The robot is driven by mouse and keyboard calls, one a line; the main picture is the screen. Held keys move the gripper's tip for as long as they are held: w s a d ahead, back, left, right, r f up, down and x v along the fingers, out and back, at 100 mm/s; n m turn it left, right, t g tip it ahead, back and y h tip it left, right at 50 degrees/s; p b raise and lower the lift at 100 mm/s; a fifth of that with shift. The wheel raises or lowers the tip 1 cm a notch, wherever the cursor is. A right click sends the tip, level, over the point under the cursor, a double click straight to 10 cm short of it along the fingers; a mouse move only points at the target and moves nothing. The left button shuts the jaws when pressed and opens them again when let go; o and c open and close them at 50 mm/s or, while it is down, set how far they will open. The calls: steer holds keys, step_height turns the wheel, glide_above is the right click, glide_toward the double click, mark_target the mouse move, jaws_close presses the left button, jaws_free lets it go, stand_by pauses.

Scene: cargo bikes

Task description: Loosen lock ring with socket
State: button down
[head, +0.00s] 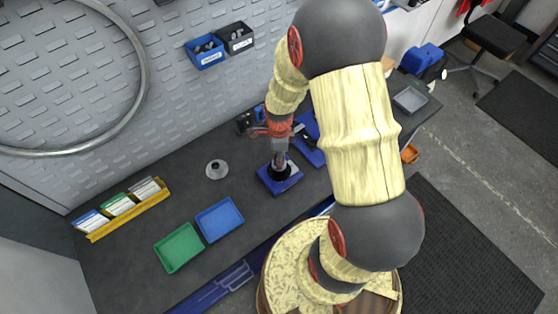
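My gripper (280,157) is at the end of my arm, pointing down over a blue block (266,184) on the dark workbench. A black round part (291,179) sits on the blue block, right below the gripper. Whether the gripper touches it, and whether its fingers hold a socket, is too small and partly hidden to tell. The lock ring cannot be made out. A grey disc with a dark raised centre (216,169) lies on the bench left of the block.
A green tray (179,248) and a blue tray (220,219) stand at the front left. A yellow rack (130,210) holds coloured packets. Blue (207,60) and black wall bins (238,44) hang on the pegboard. Blue items stand right of the block, partly behind my arm.

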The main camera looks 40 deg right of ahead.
steer(key=n, duration=0.4)
steer(key=shift+n, duration=1.3)
steer(key=shift+s+f, duration=0.1)
steer(key=shift+n, duration=0.5)
steer(key=n, duration=0.5)
